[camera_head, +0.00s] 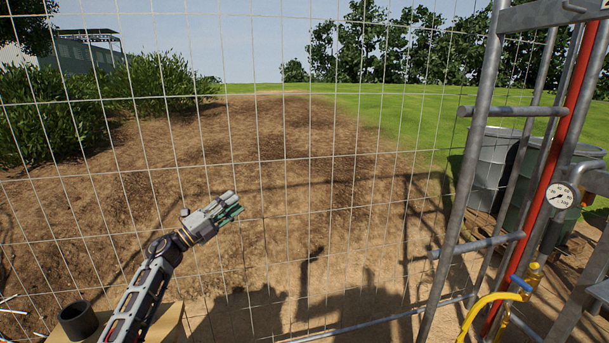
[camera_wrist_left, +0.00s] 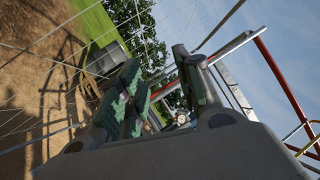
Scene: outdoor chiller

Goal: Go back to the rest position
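My left arm reaches up from the bottom left in the head view. Its gripper (camera_head: 232,208), grey with green pads, is held in the air in front of the wire fence and points up and to the right. In the left wrist view the two fingers of this gripper (camera_wrist_left: 158,80) stand apart, with trees and sky showing between them. Nothing is held between them. My right gripper does not show in either view.
A wire mesh fence (camera_head: 335,157) spans the head view. At right stand grey metal pipes, a red pipe (camera_head: 548,190), a pressure gauge (camera_head: 559,195) and a yellow hose (camera_head: 478,312). A dark cup (camera_head: 78,321) stands on a box at bottom left. Grey bins (camera_head: 492,168) stand behind the fence.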

